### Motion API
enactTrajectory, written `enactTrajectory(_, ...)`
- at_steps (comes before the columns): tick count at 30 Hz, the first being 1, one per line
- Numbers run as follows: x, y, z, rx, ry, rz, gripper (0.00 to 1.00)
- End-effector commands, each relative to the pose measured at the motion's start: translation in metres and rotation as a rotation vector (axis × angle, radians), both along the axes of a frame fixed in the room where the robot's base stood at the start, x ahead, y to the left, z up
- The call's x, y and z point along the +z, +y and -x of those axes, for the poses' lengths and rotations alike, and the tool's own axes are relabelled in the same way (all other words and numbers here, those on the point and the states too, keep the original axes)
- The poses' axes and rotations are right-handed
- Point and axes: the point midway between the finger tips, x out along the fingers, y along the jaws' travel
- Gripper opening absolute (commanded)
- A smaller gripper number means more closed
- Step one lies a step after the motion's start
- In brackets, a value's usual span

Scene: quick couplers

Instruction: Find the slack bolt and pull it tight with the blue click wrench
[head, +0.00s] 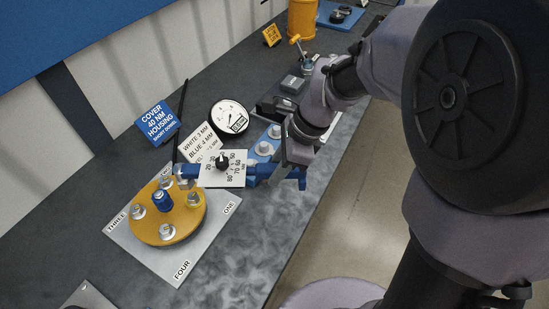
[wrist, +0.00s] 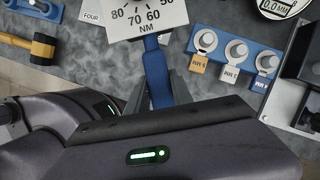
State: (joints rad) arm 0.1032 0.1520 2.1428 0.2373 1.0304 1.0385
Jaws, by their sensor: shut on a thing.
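The blue click wrench (head: 262,170) lies across the bench area, with a white dial plate (head: 235,168) numbered in NM. Its handle (wrist: 155,68) is between my gripper's fingers (wrist: 160,90) in the wrist view, and the gripper is shut on it. The wrench's head end (head: 186,172) is over the back edge of the yellow round cover (head: 180,235), close to the back bolt (head: 166,182); I cannot tell if it sits on it. Other bolts stand at left (head: 138,210), front (head: 167,232) and right (head: 193,199). A blue piece (head: 162,202) stands mid-cover. No bolt looks plainly slack.
The cover is on a grey plate (head: 228,222) marked ONE, THREE and FOUR. Behind are a blue sign (head: 157,122), a round gauge (head: 229,117) and a white card (head: 197,143). A blue rack (wrist: 214,31) holds tagged parts.

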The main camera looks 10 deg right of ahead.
Motion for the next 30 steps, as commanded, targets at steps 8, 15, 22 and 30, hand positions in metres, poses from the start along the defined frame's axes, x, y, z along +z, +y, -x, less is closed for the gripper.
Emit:
enactTrajectory(8,0.0,0.0,0.0,0.0,0.0,-0.002,0.0)
enactTrajectory(15,-0.016,-0.003,0.001,-0.001,-0.001,-0.011,0.0)
enactTrajectory(22,-0.038,-0.002,0.001,-0.001,-0.002,-0.011,0.0)
enactTrajectory(30,-0.041,-0.003,0.0,0.0,-0.003,-0.011,0.0)
